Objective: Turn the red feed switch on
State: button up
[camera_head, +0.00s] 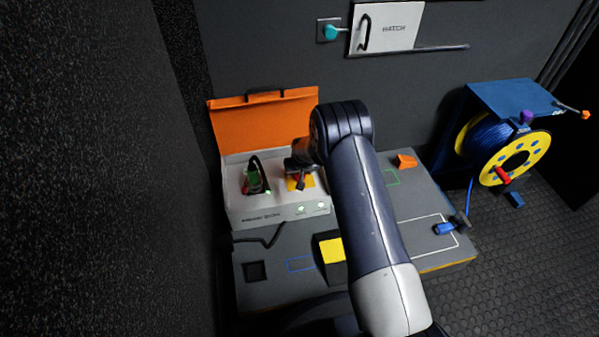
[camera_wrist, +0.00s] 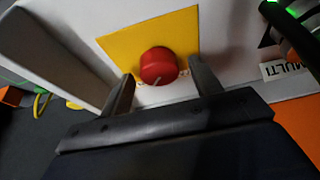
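The red feed switch (camera_wrist: 158,66) is a round red knob on a yellow plate (camera_wrist: 118,42) in the wrist view. A pale pointer line shows at its lower edge; markings beside it are too small to read. My gripper (camera_wrist: 164,84) is open, with one finger on each side of the knob and a visible gap to it on both sides. In the head view my gripper (camera_head: 300,178) is over the yellow plate (camera_head: 308,184) on the white box (camera_head: 275,214), and mostly hides the knob.
The box has an open orange lid (camera_head: 262,119), two lit green lamps and a black handle or plug with green (camera_head: 254,180) left of the plate. Beside it are a yellow block (camera_head: 331,250), an orange piece (camera_head: 406,161), a blue connector (camera_head: 444,228) and a cable reel (camera_head: 515,158).

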jog(key=shift+r, duration=0.1)
jog(key=a+p+v, duration=0.1)
jog(key=p+v, duration=0.3)
jog(key=v, duration=0.6)
jog(key=shift+s+d+r, duration=0.2)
jog(key=shift+d+r, duration=0.1)
jog(key=shift+d, duration=0.2)
jog(key=b+x, duration=0.4)
jog(key=x, duration=0.7)
jog(key=shift+f, duration=0.25)
jog(key=shift+d+r, duration=0.1)
jog(key=shift+r, duration=0.2)
